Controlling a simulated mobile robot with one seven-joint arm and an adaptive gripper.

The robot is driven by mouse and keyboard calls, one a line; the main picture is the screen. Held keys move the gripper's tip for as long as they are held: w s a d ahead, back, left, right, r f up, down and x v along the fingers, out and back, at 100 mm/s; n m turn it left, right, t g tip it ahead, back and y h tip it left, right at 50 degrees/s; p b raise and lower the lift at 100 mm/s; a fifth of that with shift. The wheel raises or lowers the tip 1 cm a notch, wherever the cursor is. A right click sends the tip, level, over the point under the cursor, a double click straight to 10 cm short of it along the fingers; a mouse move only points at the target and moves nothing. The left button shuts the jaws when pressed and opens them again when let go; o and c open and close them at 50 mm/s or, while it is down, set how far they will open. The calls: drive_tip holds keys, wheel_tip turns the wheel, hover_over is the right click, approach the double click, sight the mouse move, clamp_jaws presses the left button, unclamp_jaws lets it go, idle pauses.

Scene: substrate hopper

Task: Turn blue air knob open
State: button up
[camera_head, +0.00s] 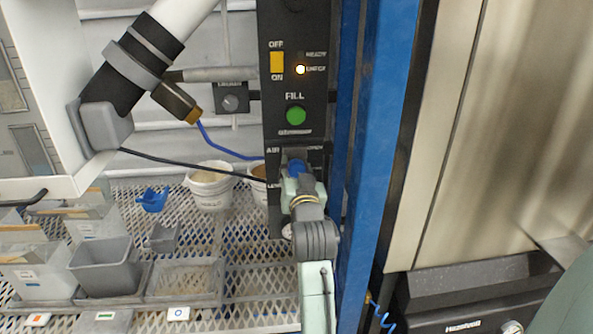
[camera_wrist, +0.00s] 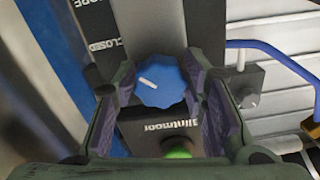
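The blue air knob (camera_wrist: 163,82) is on the black panel, with a short white mark slanting across its face. In the head view the knob (camera_head: 297,168) shows just above my gripper (camera_head: 301,180), partly hidden by it. In the wrist view my gripper (camera_wrist: 160,90) has one finger on each side of the knob, spread apart. The knob sits between the fingertips; whether the pads touch it I cannot tell. The word CLOSED is printed beside the knob in the wrist view.
The black control panel (camera_head: 296,90) carries a yellow switch (camera_head: 277,62), a lit lamp and a green FILL button (camera_head: 296,115). A blue post (camera_head: 372,150) stands close on the right. A blue hose (camera_head: 225,147), buckets (camera_head: 210,188) and grey bins (camera_head: 105,265) are on the left.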

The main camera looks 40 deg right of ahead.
drive_tip(key=c, duration=0.6)
drive_tip(key=shift+c, duration=0.2)
drive_tip(key=shift+n, duration=0.4)
drive_tip(key=n+b, duration=0.2)
drive_tip(key=shift+f+n, duration=0.1)
drive_tip(key=shift+n, duration=0.2)
drive_tip(key=n+b, duration=0.2)
drive_tip(key=n, duration=0.2)
drive_tip(key=shift+n, duration=0.3)
drive_tip(key=n+b, duration=0.2)
drive_tip(key=n, duration=0.3)
drive_tip(key=shift+d, duration=0.1)
drive_tip(key=shift+n+b, duration=1.15)
drive_tip(key=shift+n, duration=1.35)
